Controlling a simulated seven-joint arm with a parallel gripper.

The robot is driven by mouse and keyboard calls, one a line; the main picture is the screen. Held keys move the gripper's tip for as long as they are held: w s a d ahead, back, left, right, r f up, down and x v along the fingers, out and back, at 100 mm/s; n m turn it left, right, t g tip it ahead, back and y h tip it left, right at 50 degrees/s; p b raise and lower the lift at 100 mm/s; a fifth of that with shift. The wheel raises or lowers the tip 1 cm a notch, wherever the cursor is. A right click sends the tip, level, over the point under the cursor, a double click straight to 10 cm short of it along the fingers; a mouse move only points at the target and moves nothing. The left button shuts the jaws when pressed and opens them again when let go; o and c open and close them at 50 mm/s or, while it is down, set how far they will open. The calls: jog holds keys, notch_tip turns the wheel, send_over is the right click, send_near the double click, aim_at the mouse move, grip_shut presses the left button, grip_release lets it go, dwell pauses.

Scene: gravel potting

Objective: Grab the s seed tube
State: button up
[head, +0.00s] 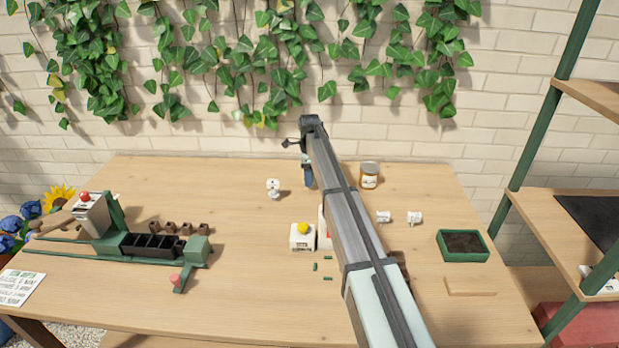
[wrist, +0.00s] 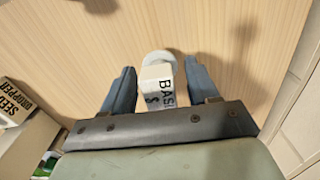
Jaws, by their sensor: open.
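A white seed tube (wrist: 158,82) with black lettering that starts "BAS" and what looks like an "S" stands out between my fingers in the wrist view. My gripper (wrist: 160,80) is open, with one blue finger on each side of the tube and a gap visible beside it. The bar of the gripper hides the tube's near end. In the head view my gripper (head: 307,176) is over the back middle of the table. A white tube (head: 273,188) is just left of it; I cannot tell if it is the same one. Two more small white tubes (head: 383,217) (head: 415,218) are to the right.
A white box lettered "SEED DROPPER" (wrist: 14,108) is at the wrist view's left. A white unit with a yellow button (head: 302,237), a jar (head: 369,175), a green soil tray (head: 463,245) and a green potting rig (head: 150,245) are on the table. My arm hides part of the middle.

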jog(key=c, duration=1)
jog(key=shift+c, duration=0.2)
